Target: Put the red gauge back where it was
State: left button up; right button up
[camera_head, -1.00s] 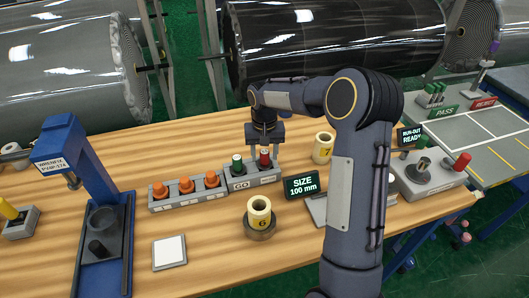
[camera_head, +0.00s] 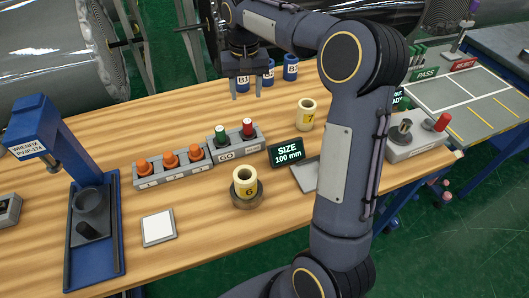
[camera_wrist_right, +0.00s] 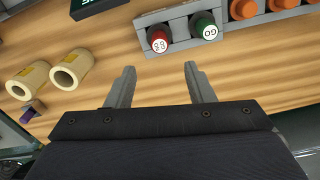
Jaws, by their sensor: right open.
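The red gauge (camera_head: 248,128), with a white band, stands in the right slot of the grey block marked GO (camera_head: 242,149). A green gauge (camera_head: 221,135) stands beside it in the same block. In the right wrist view, the red gauge (camera_wrist_right: 158,38) and the green gauge (camera_wrist_right: 206,25) show end-on, seated in the block. My right gripper (camera_head: 246,95) is open and empty, above and behind the block, apart from the red gauge. Its two fingers also show spread in the right wrist view (camera_wrist_right: 159,70). My left gripper is not in view.
A block with orange pegs (camera_head: 170,168) adjoins at left. A SIZE sign (camera_head: 287,152), yellow tube 6 (camera_head: 245,183) and tube 7 (camera_head: 306,114) stand nearby. Blue B-marked cylinders (camera_head: 290,68) stand behind my gripper. A blue press (camera_head: 65,140) stands left.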

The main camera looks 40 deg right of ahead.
jog(key=s+a+r+n+t+y, duration=0.1)
jog(key=s+a+r, duration=0.1)
jog(key=s, duration=0.6)
jog(key=s+a+r+n+t+y, duration=0.1)
jog(key=s+a+r+t, duration=0.1)
jog(key=s, duration=0.5)
jog(key=s+a+f+t, duration=0.1)
jog(key=s+a+f, duration=0.2)
jog(key=s, duration=0.3)
jog(key=s+a+f+n+t+y, duration=0.1)
jog(key=s+a+f, duration=0.3)
jog(key=s, duration=0.3)
jog(key=shift+s+a+y, duration=0.2)
jog(key=shift+s+y, duration=0.05)
jog(key=shift+y, duration=0.05)
